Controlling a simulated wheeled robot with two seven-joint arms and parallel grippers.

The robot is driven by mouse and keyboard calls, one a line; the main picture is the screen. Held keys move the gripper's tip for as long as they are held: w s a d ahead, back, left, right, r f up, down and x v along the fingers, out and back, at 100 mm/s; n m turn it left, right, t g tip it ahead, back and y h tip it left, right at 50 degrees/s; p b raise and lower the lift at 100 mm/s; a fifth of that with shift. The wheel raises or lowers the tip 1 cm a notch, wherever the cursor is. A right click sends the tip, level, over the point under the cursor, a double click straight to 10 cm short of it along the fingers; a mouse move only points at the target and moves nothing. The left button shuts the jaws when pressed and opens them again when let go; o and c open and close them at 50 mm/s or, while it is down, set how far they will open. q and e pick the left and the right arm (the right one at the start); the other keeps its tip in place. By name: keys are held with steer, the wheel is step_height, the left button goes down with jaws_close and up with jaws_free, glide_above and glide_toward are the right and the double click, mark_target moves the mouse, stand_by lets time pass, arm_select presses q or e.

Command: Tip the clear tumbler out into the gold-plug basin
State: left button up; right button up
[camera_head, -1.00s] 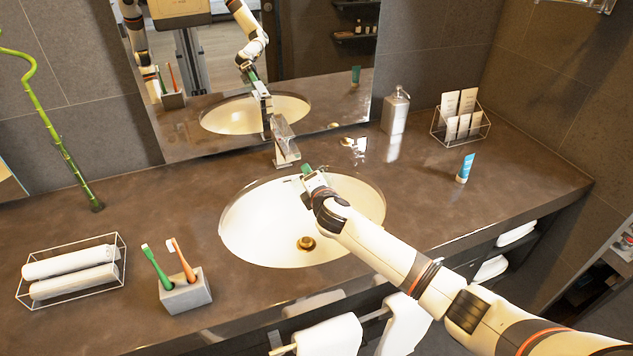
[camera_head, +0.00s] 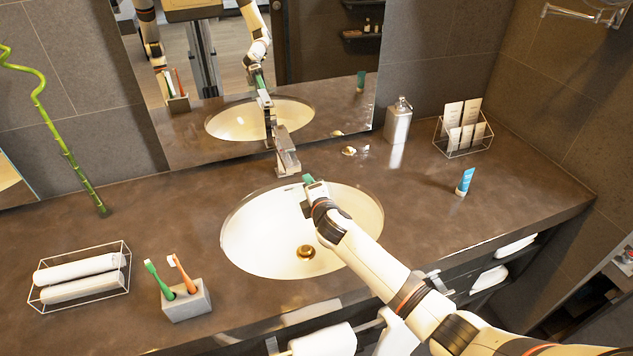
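The white oval basin (camera_head: 250,240) is set in the dark counter, with the gold plug (camera_head: 305,252) at its bottom. My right gripper (camera_head: 308,182) is over the back of the basin, just in front of the faucet (camera_head: 287,153). Its green fingertips point away from the camera, and its own body hides most of them, so I cannot tell whether it is open or holds anything. I cannot make out the clear tumbler; a see-through thing at the fingers would be hard to tell here. My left gripper is not in view.
Small shiny items (camera_head: 352,151) lie behind the basin, near the soap dispenser (camera_head: 397,120). A card rack (camera_head: 465,135) and blue tube (camera_head: 465,181) stand to the right. A toothbrush holder (camera_head: 187,303) and towel basket (camera_head: 80,280) stand left. The counter's middle left is clear.

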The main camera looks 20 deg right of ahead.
mark_target(301, 186)
steer(key=shift+r+m, duration=0.25)
steer(key=shift+m, duration=0.15)
steer(key=shift+a+r+m+y+p, duration=0.2)
steer(key=shift+r+m+y+p, duration=0.1)
steer(key=shift+r+m+y, duration=0.55)
steer(key=shift+s+a+m, duration=0.1)
steer(key=shift+a+m, duration=0.05)
steer(key=shift+m, duration=0.6)
steer(key=m+y+b, duration=0.1)
steer(key=b, duration=0.1)
steer(key=d+f+m+y+b, duration=0.1)
steer(key=m+b, duration=0.1)
steer(key=m+y+b, duration=0.1)
steer(key=m+b, duration=0.1)
steer(key=shift+d+f+t, duration=0.2)
steer(key=shift+d+t, duration=0.1)
steer(key=shift+t, duration=0.1)
steer(key=a+m+b, duration=0.1)
steer(key=m, duration=0.1)
steer(key=a+r+m+t+y+b, duration=0.1)
steer(key=m, duration=0.1)
steer(key=shift+a+m+b, duration=0.25)
steer(key=shift+m+b, duration=0.05)
steer(key=shift+a+r+m+t+y+b, duration=0.35)
steer(key=shift+a+r+m, duration=0.2)
steer(key=shift+m, duration=0.55)
steer(key=shift+f, duration=0.1)
